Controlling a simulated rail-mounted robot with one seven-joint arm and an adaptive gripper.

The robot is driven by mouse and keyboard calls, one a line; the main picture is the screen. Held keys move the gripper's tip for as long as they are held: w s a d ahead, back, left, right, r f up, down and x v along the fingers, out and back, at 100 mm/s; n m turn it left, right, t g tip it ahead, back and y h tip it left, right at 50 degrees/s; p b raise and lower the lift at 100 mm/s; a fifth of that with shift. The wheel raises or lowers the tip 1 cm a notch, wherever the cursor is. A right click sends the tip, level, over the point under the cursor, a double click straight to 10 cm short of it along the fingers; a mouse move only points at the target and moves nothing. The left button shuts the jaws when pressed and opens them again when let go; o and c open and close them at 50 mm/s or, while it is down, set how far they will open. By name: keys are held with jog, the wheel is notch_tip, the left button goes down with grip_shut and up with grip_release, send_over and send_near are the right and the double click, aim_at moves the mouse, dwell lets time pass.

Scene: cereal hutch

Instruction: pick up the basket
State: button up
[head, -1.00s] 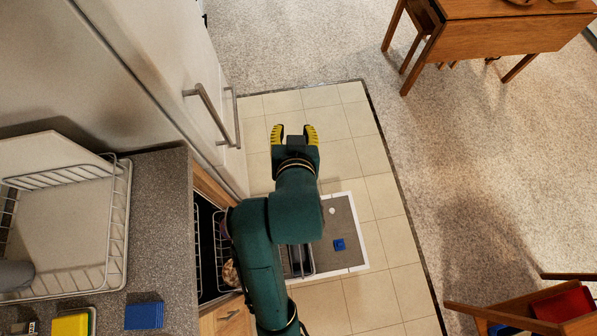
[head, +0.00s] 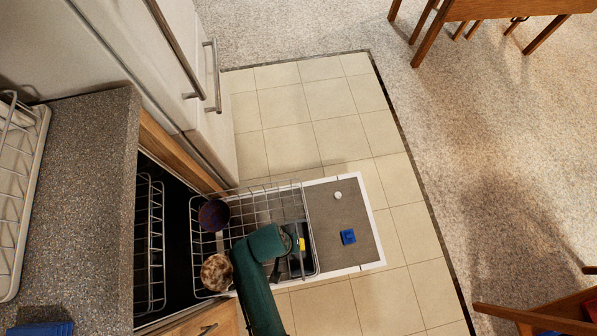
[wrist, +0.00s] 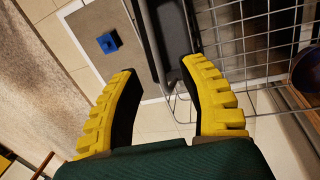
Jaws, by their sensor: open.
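The basket, a narrow dark grey container (wrist: 165,35), sits at the end of the pulled-out wire rack (head: 262,192). In the head view, part of the basket (head: 297,264) shows beside my arm. My gripper (wrist: 160,68) is open and empty, pointing down above the rack's outer end. In the wrist view, the near end of the basket lies between and beyond its yellow fingertips. I cannot tell whether the fingers touch it. In the head view, my wrist hides most of the gripper and part of the basket.
A dark purple bowl (head: 213,215) and a brown patterned bowl (head: 216,272) stand in the rack's inner side. The open dishwasher door (head: 362,206) bears a blue object (head: 348,236). The counter (head: 82,190) is at left; tiled floor (head: 310,115) is clear.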

jog(key=d+f+b, duration=0.1)
jog(key=f, duration=0.2)
jog(key=f+b, duration=0.2)
jog(key=f, duration=0.1)
jog(key=d+f+b, duration=0.1)
jog(key=f+b, duration=0.1)
jog(key=f, duration=0.1)
jog(key=shift+s+d+f, duration=0.1)
jog(key=shift+s+d, duration=0.2)
jog(key=shift+d, duration=0.05)
jog(key=shift+w, duration=0.1)
grip_shut()
